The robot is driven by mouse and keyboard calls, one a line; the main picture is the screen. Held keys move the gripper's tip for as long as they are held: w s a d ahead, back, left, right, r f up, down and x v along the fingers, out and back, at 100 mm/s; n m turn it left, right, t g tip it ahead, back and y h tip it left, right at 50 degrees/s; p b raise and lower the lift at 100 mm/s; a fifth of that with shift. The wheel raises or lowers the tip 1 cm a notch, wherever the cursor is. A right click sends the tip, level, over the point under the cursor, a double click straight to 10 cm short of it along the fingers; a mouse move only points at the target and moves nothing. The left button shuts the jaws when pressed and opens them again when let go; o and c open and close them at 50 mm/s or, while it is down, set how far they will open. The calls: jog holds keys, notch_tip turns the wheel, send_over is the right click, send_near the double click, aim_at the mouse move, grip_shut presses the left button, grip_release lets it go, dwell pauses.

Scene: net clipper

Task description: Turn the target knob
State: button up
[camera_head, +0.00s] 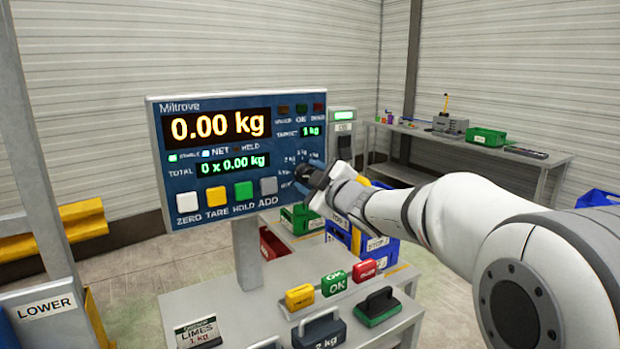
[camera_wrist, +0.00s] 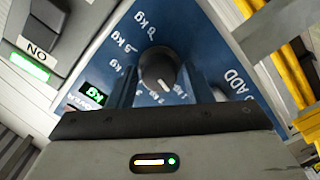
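The dark round knob (camera_wrist: 158,68) is on the blue front panel (camera_head: 180,150) of the scale display, with kg labels around it. A small pale pointer mark shows on its face. In the wrist view, my gripper (camera_wrist: 161,86) has one finger on each side of the knob with a gap between them. I cannot tell whether the fingers touch the knob. In the head view, my gripper (camera_head: 312,182) is at the panel's lower right and covers much of the dial. The target readout (camera_head: 311,131) shows 1 kg, and the large display (camera_head: 218,126) reads 0.00 kg.
White, yellow, green and grey buttons (camera_head: 243,190) run along the panel's lower edge, left of my gripper. The grey table (camera_head: 235,300) below holds coloured blocks and weights. A green-lit switch box (camera_head: 343,128) stands right of the panel. Blue crates (camera_head: 375,245) sit behind the table.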

jog(key=shift+o, duration=1)
jog(key=v, duration=0.8)
jog(key=shift+w+d, duration=0.1)
